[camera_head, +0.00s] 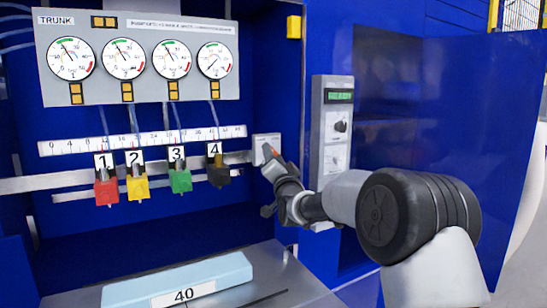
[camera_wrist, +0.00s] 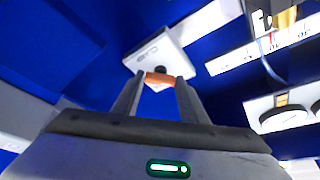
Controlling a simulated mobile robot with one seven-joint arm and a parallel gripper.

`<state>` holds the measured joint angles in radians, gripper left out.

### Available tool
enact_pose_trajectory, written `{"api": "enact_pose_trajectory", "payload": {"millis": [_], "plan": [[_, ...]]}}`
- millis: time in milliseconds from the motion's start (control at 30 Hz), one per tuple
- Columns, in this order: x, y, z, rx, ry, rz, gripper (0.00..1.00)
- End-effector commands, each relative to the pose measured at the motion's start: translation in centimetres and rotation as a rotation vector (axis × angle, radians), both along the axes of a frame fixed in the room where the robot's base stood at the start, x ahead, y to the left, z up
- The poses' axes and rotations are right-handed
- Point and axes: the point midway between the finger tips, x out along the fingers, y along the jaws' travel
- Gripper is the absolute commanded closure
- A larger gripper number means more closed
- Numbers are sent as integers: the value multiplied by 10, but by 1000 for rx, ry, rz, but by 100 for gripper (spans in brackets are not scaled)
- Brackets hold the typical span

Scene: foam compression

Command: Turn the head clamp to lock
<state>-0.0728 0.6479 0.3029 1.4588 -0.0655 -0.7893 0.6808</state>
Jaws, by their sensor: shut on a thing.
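The head clamp is a light grey block (camera_head: 262,141) at the right end of the rail, with an orange lever (camera_head: 269,151) on its front. My gripper (camera_head: 270,158) is at the clamp, and its fingers hide part of it. In the wrist view the clamp block (camera_wrist: 162,50) has a dark round pivot, and the orange lever (camera_wrist: 159,78) lies between the fingertips. My gripper (camera_wrist: 156,82) is shut on the lever. The lever's exact angle against any lock marking cannot be read.
Red (camera_head: 107,191), yellow (camera_head: 138,187), green (camera_head: 180,181) and black (camera_head: 218,175) numbered clamps hang left on the rail. A control box (camera_head: 331,130) stands close right of my gripper. A blue foam block (camera_head: 180,282) labelled 40 lies on the table below. Gauges (camera_head: 122,58) are above.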

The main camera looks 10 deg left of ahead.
Motion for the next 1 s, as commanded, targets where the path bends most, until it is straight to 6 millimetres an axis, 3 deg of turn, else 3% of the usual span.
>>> {"api": "enact_pose_trajectory", "payload": {"millis": [33,67,167,567,1000], "plan": [[0,-1,0,-2,-1,-2,83],[0,0,0,-2,-1,-2,59],[0,-1,0,-1,-1,-1,42],[-5,-2,-1,-1,0,-1,42],[-82,-27,-23,-2,1,-1,42]]}}
